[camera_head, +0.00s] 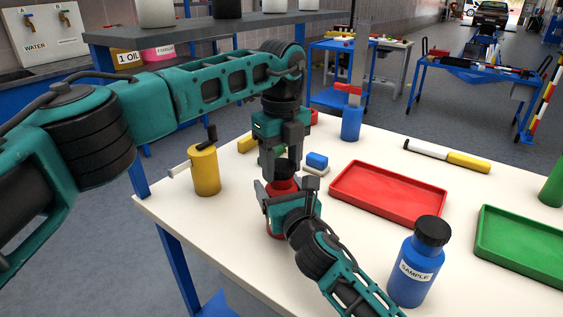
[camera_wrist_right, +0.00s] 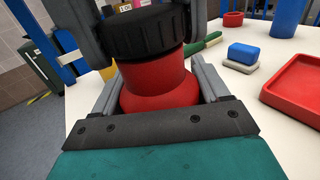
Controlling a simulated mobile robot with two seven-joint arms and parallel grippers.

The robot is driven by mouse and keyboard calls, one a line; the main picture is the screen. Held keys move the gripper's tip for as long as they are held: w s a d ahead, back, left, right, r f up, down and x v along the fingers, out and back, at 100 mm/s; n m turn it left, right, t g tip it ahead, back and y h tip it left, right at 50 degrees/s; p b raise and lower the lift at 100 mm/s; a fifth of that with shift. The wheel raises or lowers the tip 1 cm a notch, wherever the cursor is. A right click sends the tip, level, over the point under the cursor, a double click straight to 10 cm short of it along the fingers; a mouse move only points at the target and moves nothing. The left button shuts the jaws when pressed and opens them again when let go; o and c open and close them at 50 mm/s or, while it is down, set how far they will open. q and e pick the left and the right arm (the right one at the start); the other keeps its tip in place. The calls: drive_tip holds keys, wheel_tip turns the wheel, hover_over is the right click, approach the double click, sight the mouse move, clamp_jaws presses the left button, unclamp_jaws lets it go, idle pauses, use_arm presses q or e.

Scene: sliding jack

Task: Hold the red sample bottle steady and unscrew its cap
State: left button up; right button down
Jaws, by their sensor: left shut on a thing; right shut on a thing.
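The red sample bottle (camera_head: 281,186) stands upright on the white table, partly hidden behind my right gripper in the head view. In the right wrist view the bottle (camera_wrist_right: 157,82) has a sloped red shoulder and a ribbed black cap (camera_wrist_right: 147,34). My right gripper (camera_head: 286,193) is shut on the bottle's body from the side. My left gripper (camera_head: 284,162) points straight down and is shut on the black cap (camera_head: 285,168). Its grey fingers flank the cap at the top of the wrist view. The cap sits on the bottle's neck; any thread gap cannot be told.
A red tray (camera_head: 388,215) and a blue SAMPLE bottle (camera_head: 416,270) stand to the right. A green tray (camera_head: 487,245) lies farther right. A yellow can with a crank (camera_head: 206,171) stands left. A blue block (camera_head: 317,160) on a pale base is close behind the grippers.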

sight(282, 164)
use_arm(q)
drive_tip(key=n, duration=0.3)
drive_tip(key=shift+n, duration=0.4)
use_arm(e)
drive_tip(key=shift+f, duration=0.1)
use_arm(q)
drive_tip(key=n, duration=0.4)
drive_tip(key=shift+n, duration=0.4)
drive_tip(key=shift+r, duration=0.2)
drive_tip(key=shift+r, duration=0.95)
drive_tip(key=shift+r, duration=2)
use_arm(e)
unclamp_jaws()
